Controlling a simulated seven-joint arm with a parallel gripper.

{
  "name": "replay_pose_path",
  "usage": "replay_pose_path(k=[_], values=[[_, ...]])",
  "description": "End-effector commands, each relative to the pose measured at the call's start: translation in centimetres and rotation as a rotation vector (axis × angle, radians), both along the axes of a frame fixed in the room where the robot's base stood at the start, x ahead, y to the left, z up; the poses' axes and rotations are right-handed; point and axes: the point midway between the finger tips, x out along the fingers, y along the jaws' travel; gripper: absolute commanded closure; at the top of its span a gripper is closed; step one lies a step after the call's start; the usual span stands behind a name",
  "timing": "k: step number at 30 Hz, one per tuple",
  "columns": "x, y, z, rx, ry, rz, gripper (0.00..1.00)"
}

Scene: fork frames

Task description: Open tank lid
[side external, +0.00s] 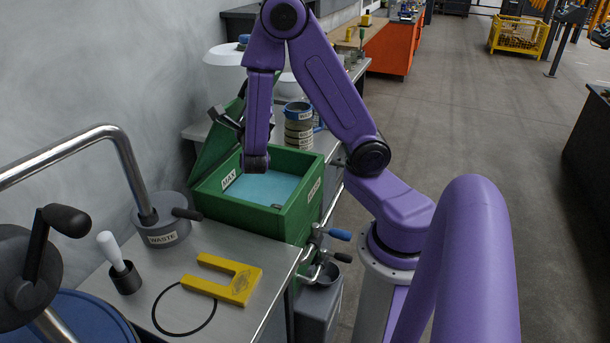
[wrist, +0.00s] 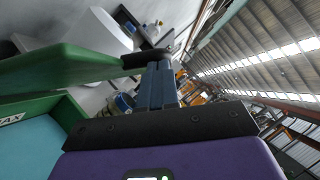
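The green tank (side external: 298,205) stands on the bench, open at the top, with blue liquid and a MAX label inside. Its green lid (side external: 213,158) is raised and tilted back towards the wall. The lid (wrist: 65,70) also shows edge-on in the wrist view, with a black handle (wrist: 146,59) at its end. My gripper (wrist: 158,72) has its fingers close together, with the tips at the handle. I cannot tell whether the handle is between them. In the side view my gripper (side external: 222,118) is beside the raised lid, partly hidden by my arm.
A WASTE pot (side external: 165,225) with a bent metal pipe stands left of the tank. A yellow U-shaped piece (side external: 225,277) and a white-handled tool (side external: 112,250) are on the front bench. Stacked round containers (side external: 298,125) stand behind the tank.

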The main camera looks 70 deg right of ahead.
Motion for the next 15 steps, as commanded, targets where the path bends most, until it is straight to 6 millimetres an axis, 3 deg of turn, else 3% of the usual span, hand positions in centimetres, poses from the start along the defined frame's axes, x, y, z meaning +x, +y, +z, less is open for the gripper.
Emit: replay_pose_path(k=[6, 15], values=[[1.8, -0.1, 1.3, 0.001, -0.004, -0.003, 1.00], [3.0, -0.1, 2.0, -0.001, -0.002, -0.004, 1.00]])
